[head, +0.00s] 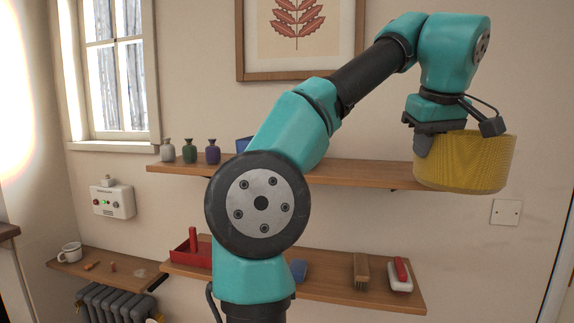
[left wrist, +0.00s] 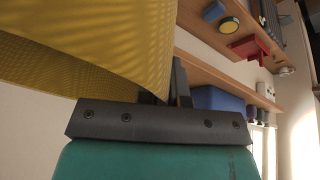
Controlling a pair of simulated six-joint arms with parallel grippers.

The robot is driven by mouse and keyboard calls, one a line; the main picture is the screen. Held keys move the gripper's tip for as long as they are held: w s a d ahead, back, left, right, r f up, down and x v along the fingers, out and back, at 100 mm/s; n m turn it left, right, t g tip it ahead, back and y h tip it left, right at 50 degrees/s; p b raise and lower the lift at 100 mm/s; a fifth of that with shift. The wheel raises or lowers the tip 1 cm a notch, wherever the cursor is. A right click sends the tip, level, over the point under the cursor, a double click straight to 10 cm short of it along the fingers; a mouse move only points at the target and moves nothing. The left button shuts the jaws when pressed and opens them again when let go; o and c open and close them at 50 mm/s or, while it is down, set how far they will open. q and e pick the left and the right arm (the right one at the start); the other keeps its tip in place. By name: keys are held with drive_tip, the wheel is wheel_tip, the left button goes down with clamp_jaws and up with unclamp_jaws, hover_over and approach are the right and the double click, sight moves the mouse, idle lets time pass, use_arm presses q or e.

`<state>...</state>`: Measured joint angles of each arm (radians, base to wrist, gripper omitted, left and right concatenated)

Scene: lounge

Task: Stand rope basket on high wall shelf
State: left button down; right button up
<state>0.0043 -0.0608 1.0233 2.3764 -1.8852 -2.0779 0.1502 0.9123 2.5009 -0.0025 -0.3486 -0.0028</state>
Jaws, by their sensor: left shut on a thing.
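The yellow rope basket (head: 472,165) is upright at the right end of the high wall shelf (head: 350,174) and hides that end. I cannot tell whether its base touches the shelf. My left gripper (head: 424,144) points down and is shut on the left side of the basket's rim. In the left wrist view the basket's wall (left wrist: 110,40) fills the upper left beside the fingers (left wrist: 170,92). My right gripper is not in view.
Three small vases (head: 189,151) stand at the high shelf's left end, with a blue box (head: 243,144) partly behind my arm. The shelf between the box and basket looks clear. A lower shelf (head: 330,290) holds a red tray (head: 190,252) and brushes (head: 361,272).

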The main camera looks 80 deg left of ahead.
use_arm(q)
drive_tip(key=s+a+r+n+g, duration=0.1)
drive_tip(key=s+a+r+n, duration=0.2)
drive_tip(key=s, duration=0.6)
drive_tip(key=shift+s+a+r, duration=0.25)
drive_tip(key=shift+a, duration=1)
drive_tip(key=shift+w, duration=0.1)
